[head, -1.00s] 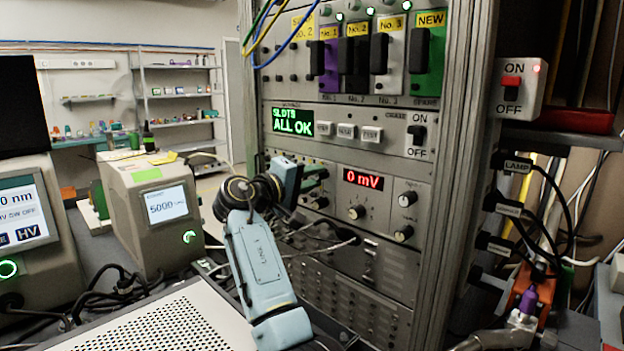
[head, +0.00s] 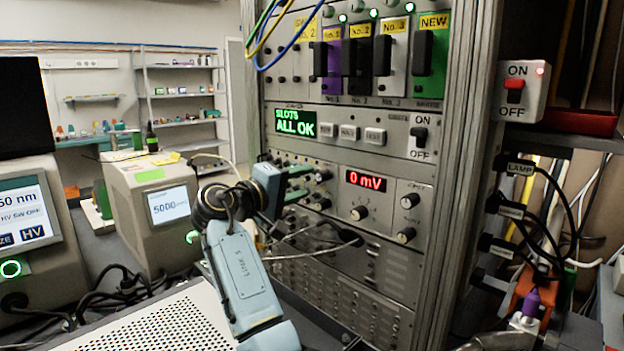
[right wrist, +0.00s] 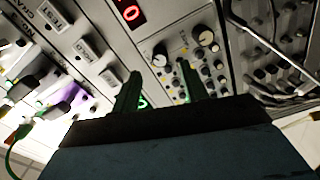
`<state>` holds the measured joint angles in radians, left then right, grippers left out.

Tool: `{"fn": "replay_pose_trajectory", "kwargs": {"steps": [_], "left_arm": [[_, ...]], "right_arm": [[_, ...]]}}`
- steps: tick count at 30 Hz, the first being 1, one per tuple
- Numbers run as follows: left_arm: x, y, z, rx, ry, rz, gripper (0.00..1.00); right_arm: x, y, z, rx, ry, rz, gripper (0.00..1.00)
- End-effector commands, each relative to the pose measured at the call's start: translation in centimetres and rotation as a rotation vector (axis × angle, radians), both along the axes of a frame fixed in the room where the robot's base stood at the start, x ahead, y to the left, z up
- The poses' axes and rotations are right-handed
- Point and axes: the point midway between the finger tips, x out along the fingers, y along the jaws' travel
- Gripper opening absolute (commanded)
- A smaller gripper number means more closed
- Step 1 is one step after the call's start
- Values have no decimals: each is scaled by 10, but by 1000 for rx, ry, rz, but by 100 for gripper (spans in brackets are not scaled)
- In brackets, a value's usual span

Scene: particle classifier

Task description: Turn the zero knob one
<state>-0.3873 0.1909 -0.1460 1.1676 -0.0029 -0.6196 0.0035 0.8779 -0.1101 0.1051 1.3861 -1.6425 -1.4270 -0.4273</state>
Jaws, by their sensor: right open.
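The instrument panel (head: 330,190) with the red "0 mV" display (head: 365,181) fills the middle of the head view. Small dark knobs (head: 322,176) sit left of the display, and a larger knob (head: 359,213) sits below it. Their labels are too small to read, so I cannot tell which is zero knob one. My right gripper (head: 303,182) is open, its green fingers pointing right at the small knobs, apparently apart from them. In the right wrist view, my fingers (right wrist: 160,78) show in front of the panel, with a pale-capped knob (right wrist: 205,38) beyond. My left gripper is not in view.
Cables (head: 335,232) loop close below my right gripper. The rack's metal post (head: 452,180) stands right of the panel. A beige instrument (head: 150,235) and a perforated pale cover (head: 150,320) lie to the left.

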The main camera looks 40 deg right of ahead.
Motion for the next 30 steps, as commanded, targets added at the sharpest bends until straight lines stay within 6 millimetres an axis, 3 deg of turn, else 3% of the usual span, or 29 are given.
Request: {"fn": "replay_pose_trajectory", "kwargs": {"steps": [6,12,18,30], "left_arm": [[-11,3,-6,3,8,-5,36],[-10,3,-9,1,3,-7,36],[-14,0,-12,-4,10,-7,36],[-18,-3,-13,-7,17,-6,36]], "right_arm": [[-4,51,1,1,1,4,44],[-6,79,0,1,0,1,44],[-7,88,0,2,-1,1,44],[-7,88,0,1,0,0,44]]}}
